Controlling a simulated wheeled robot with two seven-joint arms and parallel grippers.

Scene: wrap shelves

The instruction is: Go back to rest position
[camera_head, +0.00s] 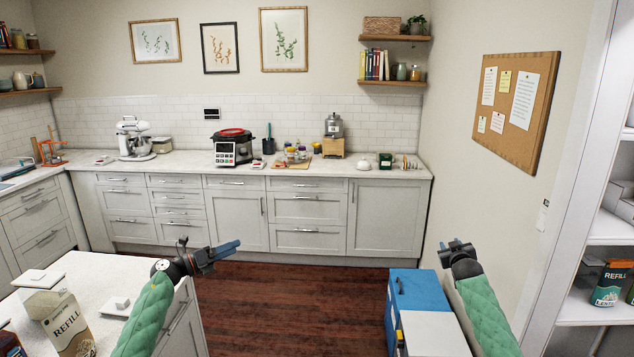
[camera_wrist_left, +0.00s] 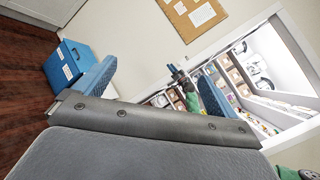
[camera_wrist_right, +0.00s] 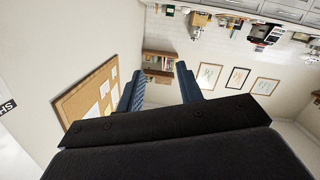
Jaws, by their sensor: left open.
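My left gripper (camera_head: 228,248) is held up over the wooden floor, to the right of the near white counter. In the left wrist view its blue fingers (camera_wrist_left: 150,88) are spread wide with nothing between them. My right gripper (camera_head: 457,246) is raised beyond the blue box, near the right wall. In the right wrist view its blue fingers (camera_wrist_right: 159,90) stand apart, with only wall and shelf in the background between them. Both green-sleeved arms reach forward from the bottom of the head view.
A blue box (camera_head: 418,290) stands below my right gripper. The near counter (camera_head: 104,268) carries a refill pouch (camera_head: 68,326) at lower left. White shelves (camera_head: 609,231) with a lentil pouch (camera_head: 611,284) stand at far right. The floor (camera_head: 290,300) between is clear.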

